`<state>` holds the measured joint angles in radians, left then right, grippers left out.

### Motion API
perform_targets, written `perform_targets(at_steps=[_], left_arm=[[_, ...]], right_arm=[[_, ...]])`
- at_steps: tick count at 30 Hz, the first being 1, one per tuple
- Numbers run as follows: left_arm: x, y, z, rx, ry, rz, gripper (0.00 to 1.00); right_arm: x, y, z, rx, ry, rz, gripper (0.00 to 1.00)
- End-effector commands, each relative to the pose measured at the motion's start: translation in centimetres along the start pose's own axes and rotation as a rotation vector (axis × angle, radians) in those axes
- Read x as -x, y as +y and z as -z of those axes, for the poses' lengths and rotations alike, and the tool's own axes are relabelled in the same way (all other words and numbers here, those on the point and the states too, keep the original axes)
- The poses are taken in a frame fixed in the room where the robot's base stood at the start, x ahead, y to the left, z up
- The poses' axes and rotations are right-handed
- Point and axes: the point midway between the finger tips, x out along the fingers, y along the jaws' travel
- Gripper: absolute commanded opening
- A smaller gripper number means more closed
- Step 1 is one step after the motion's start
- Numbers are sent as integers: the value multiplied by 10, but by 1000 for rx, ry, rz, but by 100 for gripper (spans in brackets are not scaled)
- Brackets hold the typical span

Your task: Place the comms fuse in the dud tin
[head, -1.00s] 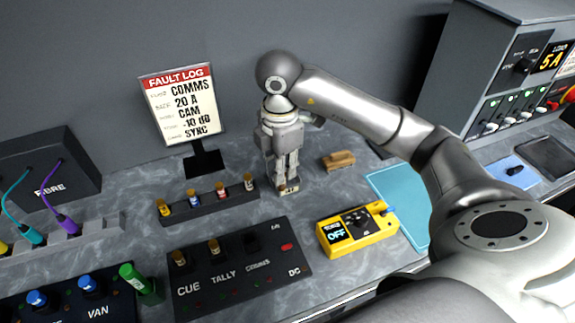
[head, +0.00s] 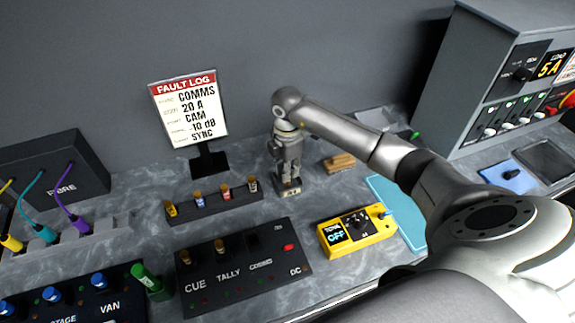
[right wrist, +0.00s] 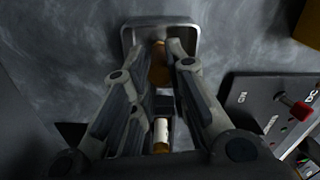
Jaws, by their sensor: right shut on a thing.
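My right gripper (head: 289,180) points down over the small grey dud tin (head: 291,192), which stands on the counter at the right end of the fuse rack. In the right wrist view the gripper's fingers (right wrist: 160,75) are shut on the comms fuse (right wrist: 158,65), with its amber part showing between them. The tin's rim (right wrist: 160,22) surrounds the fingertip area there. Whether the fuse touches the tin floor is hidden. The COMMS socket (head: 254,241) on the fuse panel looks empty. My left gripper is not in view.
The fuse rack (head: 215,207) with several fuses stands left of the tin. The fuse panel (head: 240,270) and yellow tester (head: 355,234) are in front. A wooden block (head: 339,163) lies to the right. The fault log sign (head: 188,108) stands behind the rack.

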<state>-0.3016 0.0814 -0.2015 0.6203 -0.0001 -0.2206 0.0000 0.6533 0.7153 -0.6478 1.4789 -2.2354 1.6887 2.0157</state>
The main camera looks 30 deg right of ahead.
Motion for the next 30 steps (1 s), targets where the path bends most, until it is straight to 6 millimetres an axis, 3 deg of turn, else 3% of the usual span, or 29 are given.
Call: perform_targets(at_steps=[11,12,17,30], left_arm=[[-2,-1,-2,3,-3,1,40],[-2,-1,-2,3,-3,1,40],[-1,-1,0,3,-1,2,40],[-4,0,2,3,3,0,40]], right_arm=[[-6,0,0,1,0,0,0],[-6,0,0,1,0,0,18],[-5,0,0,1,0,0,37],[5,1,0,0,0,-4,37]])
